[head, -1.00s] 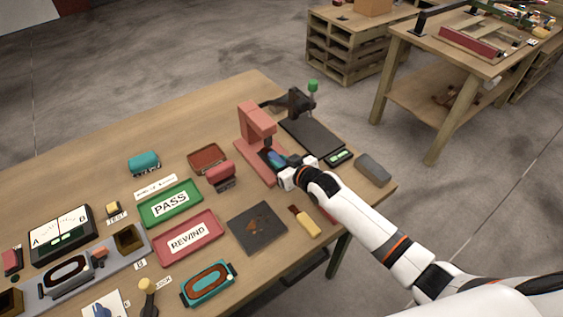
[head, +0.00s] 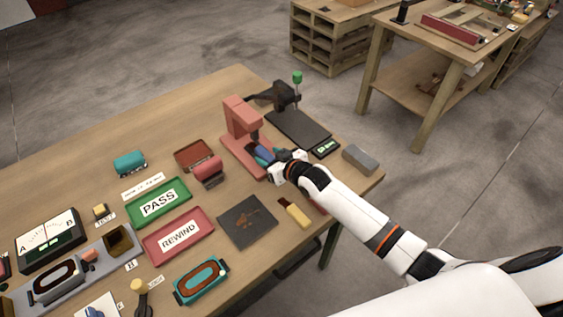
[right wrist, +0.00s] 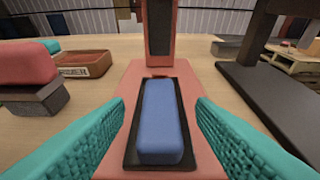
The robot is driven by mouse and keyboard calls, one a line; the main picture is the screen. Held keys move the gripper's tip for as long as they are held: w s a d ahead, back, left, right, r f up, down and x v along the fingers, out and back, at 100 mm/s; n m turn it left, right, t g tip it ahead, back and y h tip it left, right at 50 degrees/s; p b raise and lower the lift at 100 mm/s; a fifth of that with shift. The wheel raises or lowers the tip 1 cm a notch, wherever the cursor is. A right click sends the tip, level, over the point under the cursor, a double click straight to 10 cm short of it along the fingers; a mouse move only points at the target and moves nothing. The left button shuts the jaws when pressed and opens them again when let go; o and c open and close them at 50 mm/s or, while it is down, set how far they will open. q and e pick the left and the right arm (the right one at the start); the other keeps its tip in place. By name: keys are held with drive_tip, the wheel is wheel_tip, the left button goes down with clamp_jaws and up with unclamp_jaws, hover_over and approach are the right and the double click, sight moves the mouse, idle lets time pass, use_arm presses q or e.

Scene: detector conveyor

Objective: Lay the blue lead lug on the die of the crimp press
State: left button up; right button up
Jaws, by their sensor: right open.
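The crimp press (head: 242,116) is the salmon-red press near the far right of the table. The blue lead lug (head: 264,154) lies at its foot. In the right wrist view the blue lug (right wrist: 161,120) lies flat and lengthwise on the dark die (right wrist: 184,150) of the press, below the press head (right wrist: 159,30). My right gripper (head: 274,158) is open at the front of the press. Its teal fingers stand left and right of the lug, with a gap on both sides. My left gripper is not in view.
A dark scale (head: 300,131) and a stand with a green knob stand right of the press. A red stamp-like block (head: 208,171) and a rust-red tray (head: 195,154) are to its left. PASS (head: 159,203) and REWIND (head: 179,236) trays lie nearer. The table's far left is clear.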

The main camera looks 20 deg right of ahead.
drive_tip(key=v, duration=1.1)
drive_tip(key=shift+s+r+b, duration=0.1)
drive_tip(key=shift+b, duration=0.25)
drive_tip(key=shift+d, duration=0.1)
